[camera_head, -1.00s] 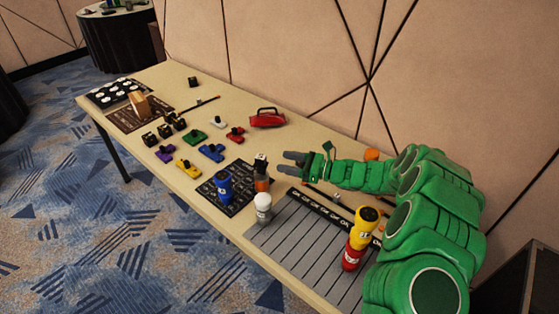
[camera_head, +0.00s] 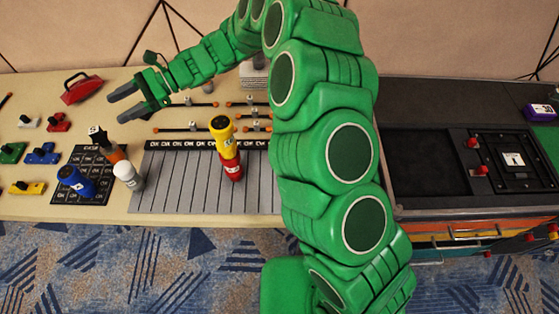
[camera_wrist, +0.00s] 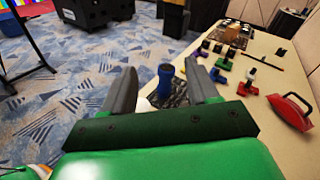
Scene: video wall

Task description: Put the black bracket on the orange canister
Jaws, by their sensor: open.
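The orange canister (camera_head: 115,154) stands at the edge of a black mat, between the blue canister and the white one. A black piece (camera_head: 98,135) with a white patch appears on its top; it looks like the black bracket, but I cannot tell how it is seated. My gripper (camera_head: 114,109) is open and empty, just behind and above the canister in the head view, pointing left. In the wrist view both fingers (camera_wrist: 160,68) are spread with nothing between them in contact. I cannot make out the orange canister there.
The blue canister (camera_head: 75,180) and white canister (camera_head: 128,175) stand close by. A yellow-and-red canister (camera_head: 226,150) stands on the grey slatted board (camera_head: 180,190). Coloured brackets and a red handled object (camera_head: 80,88) lie left. A dark cabinet (camera_head: 430,165) is at right.

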